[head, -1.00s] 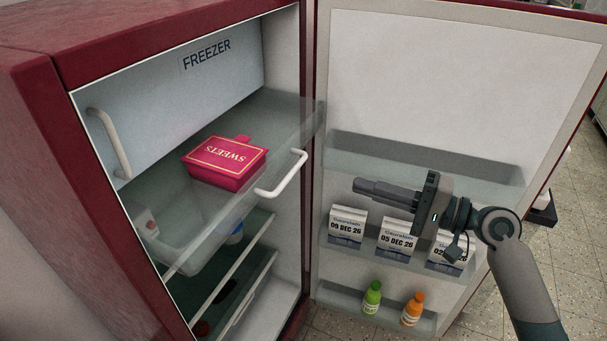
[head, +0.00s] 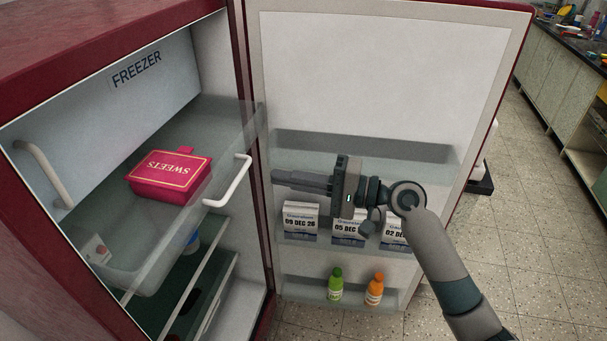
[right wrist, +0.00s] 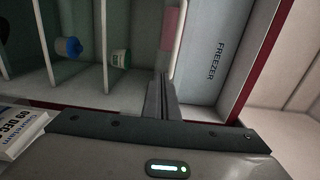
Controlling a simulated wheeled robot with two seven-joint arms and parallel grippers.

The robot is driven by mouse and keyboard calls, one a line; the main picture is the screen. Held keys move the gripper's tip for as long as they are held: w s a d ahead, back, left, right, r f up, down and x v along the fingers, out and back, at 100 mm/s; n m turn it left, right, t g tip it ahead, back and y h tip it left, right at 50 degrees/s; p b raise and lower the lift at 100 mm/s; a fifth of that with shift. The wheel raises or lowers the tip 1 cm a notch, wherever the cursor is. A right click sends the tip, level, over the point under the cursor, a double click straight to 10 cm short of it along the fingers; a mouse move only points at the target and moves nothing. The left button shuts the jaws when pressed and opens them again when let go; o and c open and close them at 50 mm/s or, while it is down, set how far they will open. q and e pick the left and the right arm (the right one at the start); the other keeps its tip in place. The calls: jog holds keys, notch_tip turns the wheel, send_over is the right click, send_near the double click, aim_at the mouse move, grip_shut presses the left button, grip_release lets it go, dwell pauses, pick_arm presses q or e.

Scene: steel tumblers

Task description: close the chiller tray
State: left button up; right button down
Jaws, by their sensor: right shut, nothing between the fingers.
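The chiller tray (head: 225,140) is a see-through tray below the freezer compartment, with a white bar handle (head: 228,184) on its front. It appears to stand out toward the fridge opening; how far is hard to tell. A pink sweets box (head: 170,176) rests on or in it. My right gripper (head: 274,178) is shut and empty, pointing left in front of the open door, a little right of the handle and apart from it in the picture. Its closed fingers also show in the right wrist view (right wrist: 161,95). My left gripper is not in view.
The open fridge door (head: 360,80) stands at the right, its racks holding date-marked cartons (head: 300,222), a green bottle (head: 335,284) and an orange bottle (head: 374,288). The freezer handle (head: 42,172) is at upper left. Floor (head: 540,240) is clear at the right.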

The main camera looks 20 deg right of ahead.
aim_at(234, 170)
jog(key=p+x, duration=0.3)
jog(key=x, duration=0.4)
jog(key=shift+r, duration=0.15)
jog(key=shift+w+a, duration=0.3)
jog(key=shift+a, duration=0.2)
jog(key=b+x, duration=0.2)
jog(key=x, duration=0.9)
jog(key=b+x, duration=0.1)
jog(key=x, duration=1)
jog(key=shift+f+b, duration=0.2)
jog(key=shift+b, duration=0.2)
jog(key=shift+s+d, duration=0.1)
jog(key=shift+d, duration=0.05)
jog(key=shift+d, duration=0.1)
